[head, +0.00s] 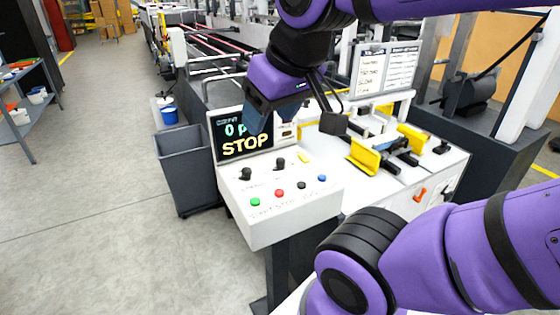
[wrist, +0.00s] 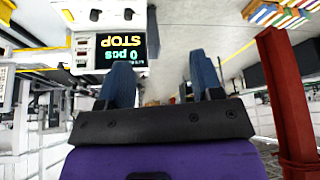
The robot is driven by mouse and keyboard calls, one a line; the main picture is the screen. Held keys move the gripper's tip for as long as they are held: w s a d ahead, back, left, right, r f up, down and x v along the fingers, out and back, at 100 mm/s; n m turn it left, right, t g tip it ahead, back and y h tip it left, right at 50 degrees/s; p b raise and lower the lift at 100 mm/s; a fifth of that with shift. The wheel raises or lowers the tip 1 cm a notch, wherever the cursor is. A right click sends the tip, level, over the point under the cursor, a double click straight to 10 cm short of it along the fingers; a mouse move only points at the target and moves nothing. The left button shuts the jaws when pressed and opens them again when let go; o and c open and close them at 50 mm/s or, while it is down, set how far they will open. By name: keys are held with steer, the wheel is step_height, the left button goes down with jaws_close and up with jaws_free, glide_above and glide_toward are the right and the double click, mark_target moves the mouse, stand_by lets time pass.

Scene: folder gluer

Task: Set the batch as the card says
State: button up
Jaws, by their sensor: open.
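A control box (head: 290,215) carries green (head: 255,202), red (head: 280,193), black (head: 301,185) and blue (head: 322,178) buttons, two black knobs (head: 245,173) (head: 281,163) and a yellow control (head: 305,157). Its display (head: 240,136) reads STOP; it is upside down in the wrist view (wrist: 122,48), showing "0 pcs" and STOP. Beside it is a small panel with dark windows (wrist: 83,50), partly hidden by my gripper in the head view. A board with written lines (head: 386,68) stands behind; its text is too small to read surely. My gripper (head: 274,114) is open and empty, above the display.
Yellow guides (head: 363,157) and metal parts sit on the white machine top at right, with an orange-red switch (head: 420,194) on its front. A grey bin (head: 186,165) stands left of the box.

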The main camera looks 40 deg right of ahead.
stand_by(0.3)
steer(key=m+g, duration=0.1)
steer(key=g, duration=0.4)
glide_above(281, 159)
step_height(281, 159, down, 20)
steer(key=shift+y, duration=0.3)
step_height(281, 159, down, 10)
steer(key=shift+f, duration=0.2)
steer(key=shift+c, duration=0.3)
steer(key=c, duration=0.9)
steer(key=shift+o, duration=0.2)
steer(key=shift+m, duration=0.3)
